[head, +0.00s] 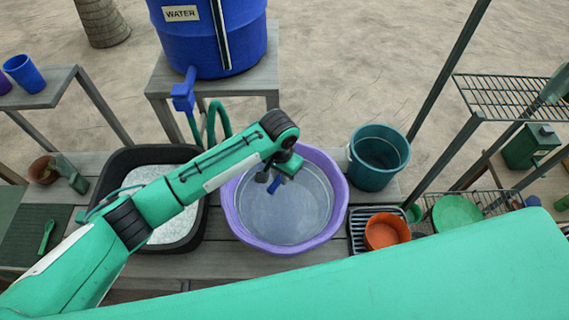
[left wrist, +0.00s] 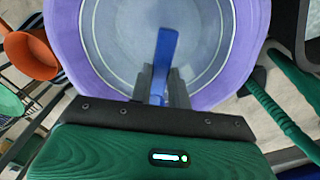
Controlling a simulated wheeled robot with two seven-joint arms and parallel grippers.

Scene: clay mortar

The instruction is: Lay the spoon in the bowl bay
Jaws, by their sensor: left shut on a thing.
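My left gripper (head: 270,181) is above the purple basin (head: 233,218), fingers pointing down. It is shut on a slim blue utensil, taken as the spoon (head: 275,185). In the left wrist view the spoon (left wrist: 164,52) sticks out beyond the fingers (left wrist: 162,92) over the basin (left wrist: 73,40). I cannot tell whether it touches the water. A dark slotted rack (head: 358,234) stands right of the basin, with an orange bowl (head: 386,230) in it. I cannot make out which part is the bowl bay. My right gripper is not in view.
A dark tub (head: 134,160) of pale contents stands left of the basin, a teal bucket (head: 378,155) right of it. A blue water barrel (head: 208,45) with a tap stands behind. A green utensil (head: 47,236) lies on a mat at far left. Wire shelving (head: 510,97) stands right.

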